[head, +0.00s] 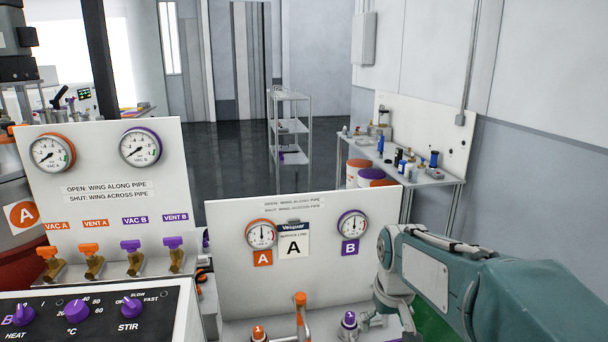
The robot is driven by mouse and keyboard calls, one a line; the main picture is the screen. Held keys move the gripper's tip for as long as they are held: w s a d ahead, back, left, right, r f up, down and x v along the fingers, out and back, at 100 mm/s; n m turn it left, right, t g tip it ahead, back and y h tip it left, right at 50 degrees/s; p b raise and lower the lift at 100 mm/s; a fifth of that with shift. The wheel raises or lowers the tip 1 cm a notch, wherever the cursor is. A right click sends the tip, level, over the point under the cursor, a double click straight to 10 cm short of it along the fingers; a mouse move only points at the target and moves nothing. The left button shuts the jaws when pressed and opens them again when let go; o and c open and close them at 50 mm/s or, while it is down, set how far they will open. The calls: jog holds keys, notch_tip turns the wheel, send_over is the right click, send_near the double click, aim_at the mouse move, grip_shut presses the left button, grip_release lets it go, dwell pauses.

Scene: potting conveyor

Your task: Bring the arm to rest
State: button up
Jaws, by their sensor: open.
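My arm comes in from the lower right. Its teal link and grey joint reach in front of the right side of the low service panel (225,237), and the grey part beyond the joint runs down toward the bottom edge. My gripper is not in view, so I cannot see its jaws or anything near them. The low panel carries an orange gauge (262,234) and a purple gauge (352,224). Below them are an orange-topped fitting (301,310) and a purple-topped fitting (349,322), just left of my arm.
A taller panel (95,170) with two gauges and several wing valves stands at left, behind a control box (90,310) with purple knobs. A side bench (440,178) holds bottles, with buckets (357,172) beneath. A shelf cart (291,125) stands on open dark floor.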

jog(key=s+r+m+t, duration=0.1)
jog(key=s+r+t, duration=0.2)
jog(key=s, duration=1.6)
jog(key=shift+t, duration=0.4)
jog(key=shift+w+d, duration=0.1)
jog(key=c, duration=0.5)
